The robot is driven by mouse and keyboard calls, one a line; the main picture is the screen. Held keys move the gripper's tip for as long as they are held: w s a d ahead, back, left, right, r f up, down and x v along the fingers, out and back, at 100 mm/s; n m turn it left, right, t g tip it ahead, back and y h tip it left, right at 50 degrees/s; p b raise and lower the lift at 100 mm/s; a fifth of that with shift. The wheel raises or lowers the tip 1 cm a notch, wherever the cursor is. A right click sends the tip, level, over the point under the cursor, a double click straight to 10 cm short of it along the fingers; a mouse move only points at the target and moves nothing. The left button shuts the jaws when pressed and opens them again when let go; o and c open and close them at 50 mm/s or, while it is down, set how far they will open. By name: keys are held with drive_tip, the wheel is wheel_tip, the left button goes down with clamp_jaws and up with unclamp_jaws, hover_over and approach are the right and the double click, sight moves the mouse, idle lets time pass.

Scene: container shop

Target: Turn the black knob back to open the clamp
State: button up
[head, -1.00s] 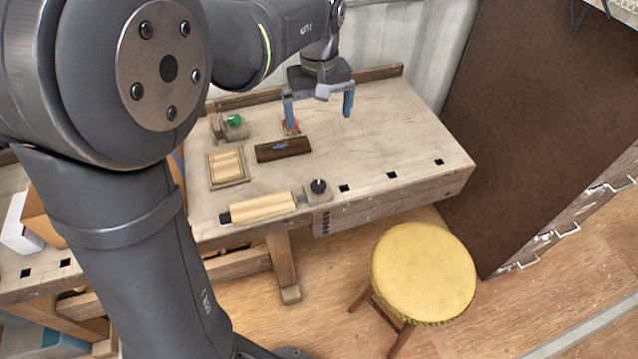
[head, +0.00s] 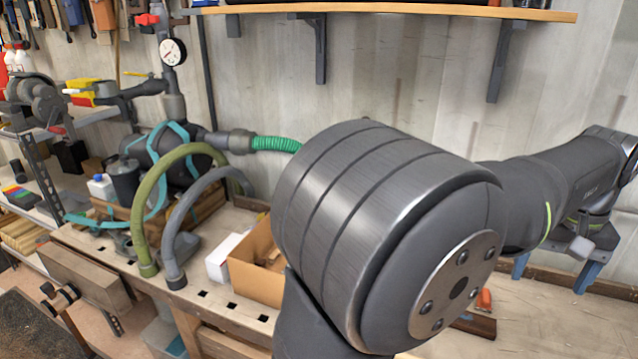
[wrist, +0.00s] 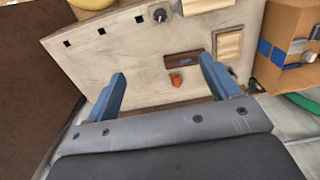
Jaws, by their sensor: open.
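The black knob (wrist: 159,15) shows at the top edge of the wrist view, on the bench top near its edge. A pale wooden piece (wrist: 205,5) lies beside it, partly cut off. I cannot tell from this how far the knob is turned. My gripper (wrist: 162,68) is open and empty, its two blue fingers spread above the bench and apart from the knob. In the head view my gripper (head: 549,285) is at the right edge; the knob is not in that view.
A dark wooden block (wrist: 184,60), a small red piece (wrist: 176,80) and a framed pale block (wrist: 228,47) lie on the bench (wrist: 130,55). A cardboard box (head: 255,268), hoses and a gauge (head: 173,52) stand left in the head view. A brown panel (wrist: 35,80) borders the bench.

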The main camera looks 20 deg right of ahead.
drive_tip(key=c, duration=0.4)
wheel_tip(320, 180, down, 33)
drive_tip(key=m, duration=1.3)
drive_tip(key=shift+w+m, duration=0.1)
drive_tip(key=shift+m, duration=0.3)
drive_tip(key=shift+d, duration=0.1)
drive_tip(key=c, duration=1)
